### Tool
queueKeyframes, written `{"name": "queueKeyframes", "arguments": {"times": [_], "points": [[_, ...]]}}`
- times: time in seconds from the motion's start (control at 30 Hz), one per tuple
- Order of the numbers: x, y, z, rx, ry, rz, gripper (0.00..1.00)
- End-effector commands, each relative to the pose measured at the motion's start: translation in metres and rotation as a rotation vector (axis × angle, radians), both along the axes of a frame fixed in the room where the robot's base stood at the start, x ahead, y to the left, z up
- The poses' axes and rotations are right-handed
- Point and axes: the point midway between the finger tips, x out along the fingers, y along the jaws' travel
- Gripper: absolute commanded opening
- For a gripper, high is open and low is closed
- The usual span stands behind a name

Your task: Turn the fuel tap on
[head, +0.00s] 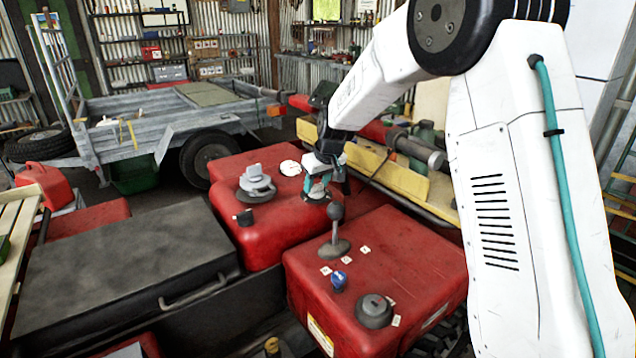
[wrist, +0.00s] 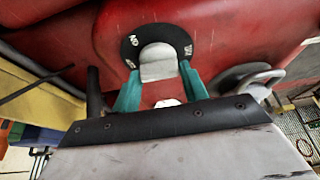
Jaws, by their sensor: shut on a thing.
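The fuel tap (wrist: 158,62) shows in the wrist view as a pale grey handle on a dark round plate (wrist: 158,27) on the red bodywork. The plate has small white letters around the handle, too small to read surely. My gripper (wrist: 160,80) is shut on the tap handle, with one teal finger on each side of it. In the head view my gripper (head: 318,186) reaches down to the red tank (head: 285,225), and its fingers hide most of the tap. The dark edge of the plate shows just below them.
A grey filler cap (head: 257,185) stands on the tank left of my gripper. A black-knobbed lever (head: 335,232) stands close in front. A blue knob (head: 339,280) and a dark round cap (head: 374,311) are nearer. A yellow board (head: 400,168) lies to the right.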

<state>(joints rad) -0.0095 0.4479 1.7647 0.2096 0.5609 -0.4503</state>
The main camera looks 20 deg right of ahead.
Motion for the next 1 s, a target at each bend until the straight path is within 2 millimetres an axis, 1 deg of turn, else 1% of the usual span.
{"name": "queueKeyframes", "arguments": {"times": [0.17,0.37,1.0], "points": [[-0.0006,0.0006,-0.0002,0.0,0.001,-0.056,0.21],[-0.0008,0.0014,-0.0004,-0.001,0.002,-0.186,0.21],[0.0001,0.0054,-0.0005,-0.003,0.001,-0.769,0.21]]}}
